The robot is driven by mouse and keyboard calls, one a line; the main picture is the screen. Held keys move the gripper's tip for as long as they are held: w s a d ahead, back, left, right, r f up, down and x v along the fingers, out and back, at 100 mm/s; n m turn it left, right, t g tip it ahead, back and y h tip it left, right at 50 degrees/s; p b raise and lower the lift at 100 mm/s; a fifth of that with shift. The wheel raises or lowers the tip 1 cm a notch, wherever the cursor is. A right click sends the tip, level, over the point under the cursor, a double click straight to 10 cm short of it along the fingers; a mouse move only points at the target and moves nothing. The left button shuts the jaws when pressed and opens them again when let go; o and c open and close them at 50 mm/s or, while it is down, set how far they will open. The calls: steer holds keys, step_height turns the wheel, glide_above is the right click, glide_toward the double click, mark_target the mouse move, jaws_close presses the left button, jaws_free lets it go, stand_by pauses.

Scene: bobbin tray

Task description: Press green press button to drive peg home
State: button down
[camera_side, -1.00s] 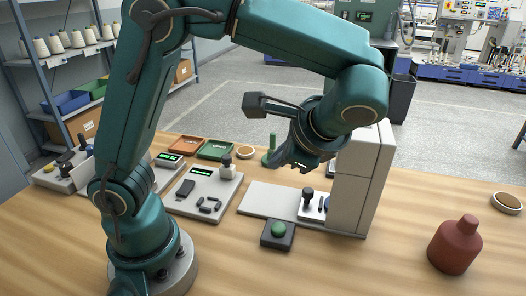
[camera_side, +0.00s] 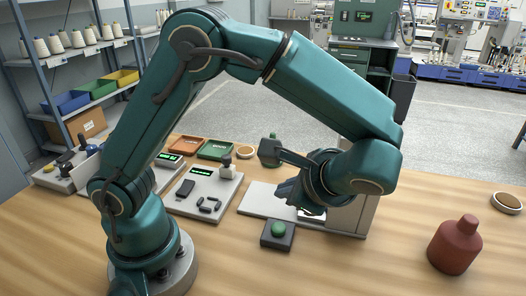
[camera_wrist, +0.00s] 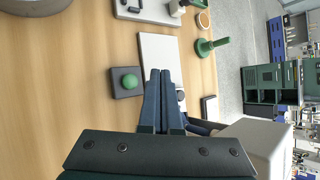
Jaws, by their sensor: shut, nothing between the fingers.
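The green press button (camera_side: 278,228) is a dome on a dark square box (camera_side: 277,241) on the table, in front of the press's pale base plate (camera_side: 258,200). It also shows in the wrist view (camera_wrist: 129,82), left of the fingertips. My gripper (camera_wrist: 161,72) is shut and empty, its blue fingers side by side. In the side view my gripper (camera_side: 308,208) hangs over the plate, right of and behind the button, apart from it. The press column (camera_side: 348,215) is partly behind my arm. The peg is hidden by my gripper; only a pale and dark piece (camera_wrist: 181,95) shows beside the fingers.
A red-brown bottle (camera_side: 454,246) stands at the right. A grey tray with dark parts (camera_side: 203,195) lies left of the plate. A green upright piece (camera_wrist: 212,45) stands behind the plate. Orange and green trays (camera_side: 215,150) are farther back. The front table is clear.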

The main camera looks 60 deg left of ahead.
mark_target(283, 230)
steer(key=shift+f, duration=3.1)
steer(key=shift+f, duration=0.4)
steer(key=shift+f, duration=0.4)
steer(key=shift+r, duration=0.15)
stand_by(0.4)
steer(key=shift+r, duration=0.7)
steer(key=shift+r, duration=2.5)
